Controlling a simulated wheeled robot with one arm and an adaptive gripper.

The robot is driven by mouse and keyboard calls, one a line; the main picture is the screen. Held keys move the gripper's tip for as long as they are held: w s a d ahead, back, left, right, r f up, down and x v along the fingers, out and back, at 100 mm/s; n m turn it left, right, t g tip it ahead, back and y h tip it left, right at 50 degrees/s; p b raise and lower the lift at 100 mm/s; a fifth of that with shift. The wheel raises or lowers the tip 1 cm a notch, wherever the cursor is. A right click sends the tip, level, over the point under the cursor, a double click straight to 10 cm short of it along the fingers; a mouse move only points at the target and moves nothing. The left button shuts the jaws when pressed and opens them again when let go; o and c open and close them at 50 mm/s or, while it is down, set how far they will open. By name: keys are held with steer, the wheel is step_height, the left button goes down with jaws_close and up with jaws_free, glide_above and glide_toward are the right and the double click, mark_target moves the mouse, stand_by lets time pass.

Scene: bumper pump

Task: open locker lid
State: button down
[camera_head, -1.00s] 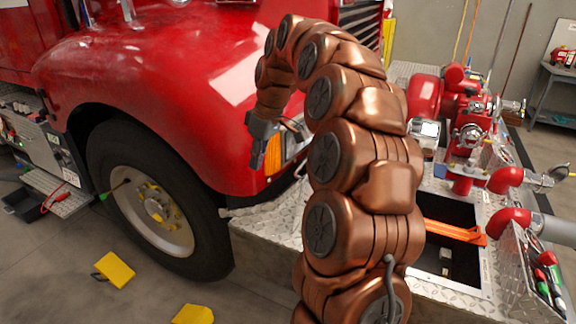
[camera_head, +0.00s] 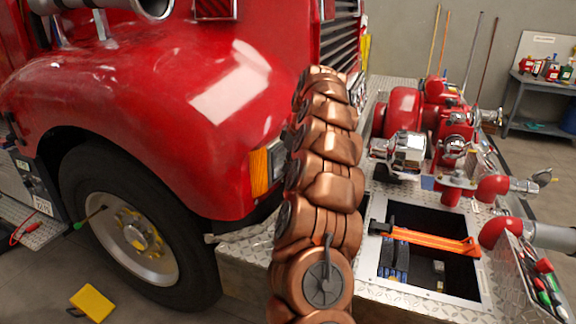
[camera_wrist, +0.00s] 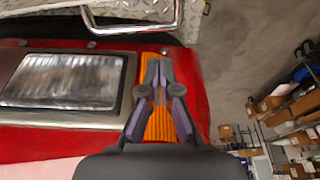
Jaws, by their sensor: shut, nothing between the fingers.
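My gripper (camera_wrist: 158,66) shows in the wrist view with its fingers shut and empty, in front of an orange marker light (camera_wrist: 159,122) beside a headlight (camera_wrist: 62,80). In the head view the gripper is hidden behind my copper arm. A rectangular locker opening (camera_head: 462,279) is set in the diamond-plate bumper deck, right of my arm. It has a dark inside, with an orange bar or strap across it and a dark blue item at its left. I cannot make out a separate lid over it. My gripper is apart from this opening.
A red pump with chrome fittings (camera_head: 404,109) stands behind the opening, and red elbow pipes (camera_head: 492,187) lie to its right. A tool holder (camera_head: 532,270) is at the right edge. The red truck fender (camera_head: 150,110) and wheel (camera_head: 135,240) fill the left. A workbench (camera_head: 540,95) stands behind.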

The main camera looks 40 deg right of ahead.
steer(key=p+x, duration=0.2)
steer(key=x, duration=0.6)
steer(key=shift+p, duration=0.35)
steer(key=shift+f+b, duration=0.1)
steer(key=shift+b, duration=0.2)
